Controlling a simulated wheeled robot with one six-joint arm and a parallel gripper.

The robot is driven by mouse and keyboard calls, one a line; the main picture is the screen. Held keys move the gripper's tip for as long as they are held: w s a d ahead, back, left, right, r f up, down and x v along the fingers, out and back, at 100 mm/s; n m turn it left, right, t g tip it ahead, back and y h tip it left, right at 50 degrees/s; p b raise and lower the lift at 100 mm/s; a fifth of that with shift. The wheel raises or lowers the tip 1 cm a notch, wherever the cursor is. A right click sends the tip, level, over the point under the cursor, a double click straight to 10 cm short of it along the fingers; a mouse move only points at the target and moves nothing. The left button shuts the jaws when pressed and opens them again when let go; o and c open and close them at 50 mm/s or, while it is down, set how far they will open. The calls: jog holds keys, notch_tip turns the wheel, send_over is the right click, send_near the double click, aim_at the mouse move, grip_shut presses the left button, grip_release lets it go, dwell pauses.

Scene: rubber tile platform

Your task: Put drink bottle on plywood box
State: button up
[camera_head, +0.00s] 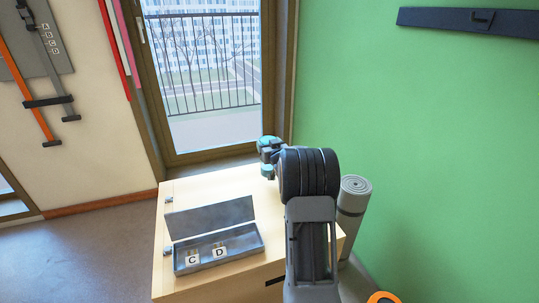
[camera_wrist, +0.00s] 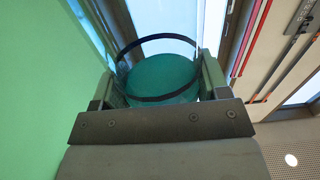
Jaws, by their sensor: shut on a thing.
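The drink bottle, teal, is between my gripper's fingers in the wrist view (camera_wrist: 160,78), with dark bands around it. My gripper also fills the lower wrist view (camera_wrist: 158,92) and is shut on the bottle. The plywood box (camera_head: 190,195) is below, pale wood, and the gripper with the bottle appears over its back right part. I cannot tell how far the bottle is above the top.
An open grey metal case (camera_head: 215,246) with cards C and D lies on the box top. A rolled grey mat (camera_head: 352,205) stands right of the box by the green wall (camera_head: 430,130). A glass door (camera_head: 205,75) is behind. Part of an orange ring (camera_head: 384,297) shows at the bottom.

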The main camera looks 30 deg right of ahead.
jog(key=shift+w+d+f+b, duration=0.1)
jog(key=shift+d+f+b, duration=0.15)
jog(key=shift+f, duration=0.75)
jog(key=shift+d+f+b, duration=0.15)
jog(key=shift+f+b, duration=0.2)
jog(key=shift+f, duration=0.65)
jog(key=shift+f, duration=0.2)
jog(key=o, duration=1.3)
jog(key=shift+r, duration=0.15)
jog(key=p+v, duration=0.1)
jog(key=v, duration=1.1)
